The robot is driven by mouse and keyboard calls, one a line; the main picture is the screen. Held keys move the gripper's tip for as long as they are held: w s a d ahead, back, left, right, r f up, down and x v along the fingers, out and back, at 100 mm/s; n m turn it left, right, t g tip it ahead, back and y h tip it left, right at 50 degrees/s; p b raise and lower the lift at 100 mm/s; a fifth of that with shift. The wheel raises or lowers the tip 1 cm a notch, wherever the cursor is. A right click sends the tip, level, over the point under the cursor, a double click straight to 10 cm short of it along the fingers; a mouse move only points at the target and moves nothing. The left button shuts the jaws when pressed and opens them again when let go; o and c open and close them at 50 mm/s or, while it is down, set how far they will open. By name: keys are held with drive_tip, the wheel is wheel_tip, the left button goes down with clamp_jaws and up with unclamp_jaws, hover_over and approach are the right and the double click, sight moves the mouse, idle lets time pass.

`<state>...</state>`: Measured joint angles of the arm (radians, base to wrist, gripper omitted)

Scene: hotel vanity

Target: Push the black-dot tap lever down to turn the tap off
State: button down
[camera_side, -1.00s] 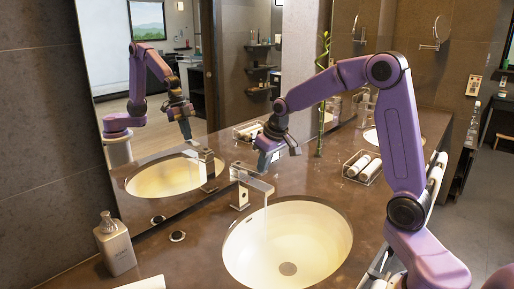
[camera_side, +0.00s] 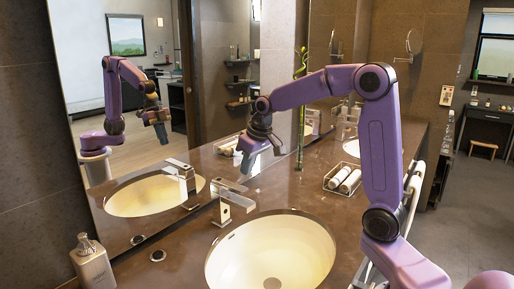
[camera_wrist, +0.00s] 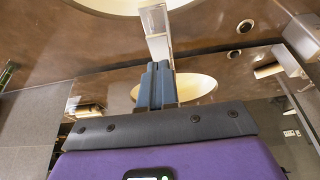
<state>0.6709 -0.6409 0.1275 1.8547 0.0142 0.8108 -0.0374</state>
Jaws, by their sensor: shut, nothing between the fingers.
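The silver tap (camera_side: 238,198) stands at the back edge of the round sink. Its flat lever (camera_side: 226,184) sits above the spout and looks slightly tilted. I cannot make out the black dot. My gripper (camera_side: 245,170) is shut and empty, with its blue-grey fingers pointing down close to the lever. I cannot tell whether they touch. In the wrist view the tap (camera_wrist: 156,30) lies just ahead of the shut fingertips (camera_wrist: 161,66). No clear water stream shows under the spout now.
The white sink basin (camera_side: 290,245) is in front of the tap. A soap bottle (camera_side: 92,262) stands at the left. A wire basket with rolled towels (camera_side: 343,180) is at the right. The mirror (camera_side: 80,70) rises close behind the tap.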

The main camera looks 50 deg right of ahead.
drive_tip(key=s+v, duration=0.1)
drive_tip(key=v, duration=0.7)
drive_tip(key=shift+s+f, duration=0.2)
drive_tip(key=shift+s, duration=0.05)
drive_tip(key=s+a+f+n+g+y, duration=0.1)
drive_tip(key=s+a+f+n, duration=0.3)
drive_tip(key=a, duration=0.5)
drive_tip(key=s+a+f+n+g, duration=0.1)
drive_tip(key=s+a+f+n, duration=0.1)
drive_tip(key=s, duration=0.6)
drive_tip(key=s+a+f+n+g, duration=0.1)
drive_tip(key=s+f+n, duration=0.2)
drive_tip(key=s, duration=0.5)
drive_tip(key=s+a+f+n, duration=0.2)
drive_tip(key=s+f+n, duration=0.1)
drive_tip(key=s, duration=0.5)
drive_tip(key=shift+s+a+f+n+g+h, duration=0.3)
drive_tip(key=shift+s+f+g, duration=0.1)
drive_tip(key=shift+f, duration=0.4)
